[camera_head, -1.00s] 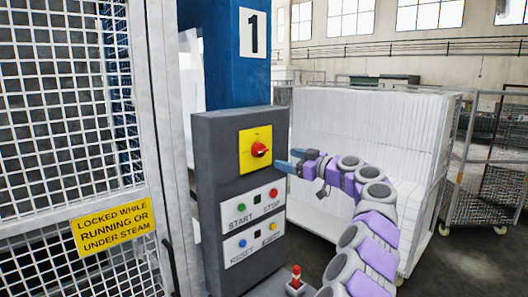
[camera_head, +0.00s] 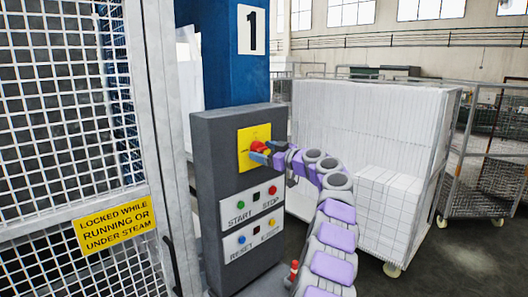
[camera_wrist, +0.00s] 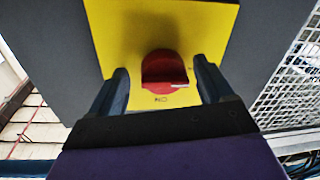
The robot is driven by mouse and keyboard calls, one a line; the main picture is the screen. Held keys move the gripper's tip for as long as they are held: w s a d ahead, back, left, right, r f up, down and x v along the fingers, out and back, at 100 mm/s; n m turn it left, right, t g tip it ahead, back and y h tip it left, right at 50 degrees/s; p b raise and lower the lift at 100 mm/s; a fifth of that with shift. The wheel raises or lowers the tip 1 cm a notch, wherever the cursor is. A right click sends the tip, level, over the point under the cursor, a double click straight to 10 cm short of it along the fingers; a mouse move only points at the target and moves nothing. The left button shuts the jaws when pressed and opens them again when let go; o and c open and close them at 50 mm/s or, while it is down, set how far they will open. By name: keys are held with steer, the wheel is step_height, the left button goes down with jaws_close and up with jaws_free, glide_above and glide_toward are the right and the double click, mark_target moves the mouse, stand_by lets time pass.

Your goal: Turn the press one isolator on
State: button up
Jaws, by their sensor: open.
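The press one isolator is a red rotary knob (camera_head: 259,147) on a yellow plate (camera_head: 245,158), high on the grey control box (camera_head: 212,150) below the number 1 sign. In the wrist view the knob (camera_wrist: 164,66) has a white mark pointing to the right, and small lettering lies below it on the plate (camera_wrist: 215,22). My gripper (camera_head: 260,153) is open at the knob, coming from the right. In the wrist view one finger of my gripper (camera_wrist: 162,76) stands on each side of the knob, with yellow showing between. The head view partly hides the knob behind the fingers.
Below the isolator are a START/STOP panel (camera_head: 250,204) and a RESET panel (camera_head: 252,240). A mesh guard (camera_head: 65,110) with a yellow warning sign (camera_head: 115,226) stands at the left. A white-filled trolley (camera_head: 380,140) stands behind my arm at the right.

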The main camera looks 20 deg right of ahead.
steer(key=shift+c, duration=0.4)
steer(key=shift+a, duration=0.15)
steer(key=c, duration=0.9)
